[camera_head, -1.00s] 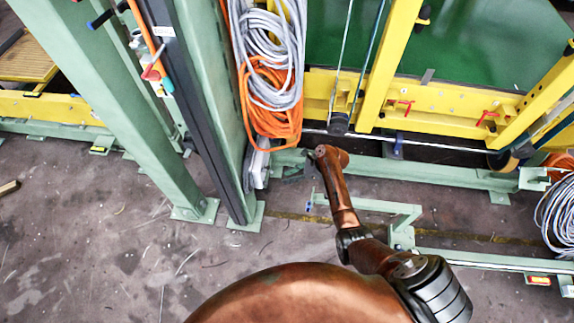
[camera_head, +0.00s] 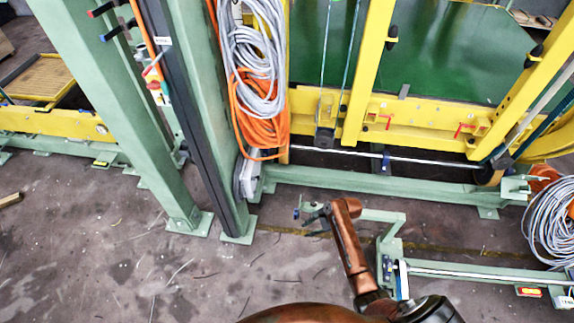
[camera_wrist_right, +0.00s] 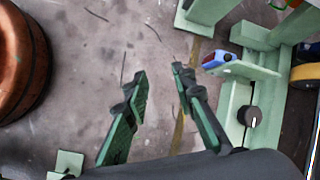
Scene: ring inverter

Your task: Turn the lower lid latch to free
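Two small red handles sit on the yellow beam in the head view, one on the left (camera_head: 387,120) and one on the right (camera_head: 463,128). I cannot tell which, if either, is the lower lid latch. My right gripper (camera_head: 312,212) hangs below and in front of that beam, partly hidden by my copper-coloured arm. In the right wrist view the right gripper (camera_wrist_right: 160,82) is open, its two dark green fingers apart with only floor between them. It is empty. My left gripper is not in view.
A green bracket with a blue-tipped part (camera_wrist_right: 222,60) and a black knob (camera_wrist_right: 250,116) stands beside the right gripper. Grey and orange cables (camera_head: 262,100) hang by the green post (camera_head: 200,110). Coiled cable (camera_head: 552,225) lies at right. Floor at left is mostly clear.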

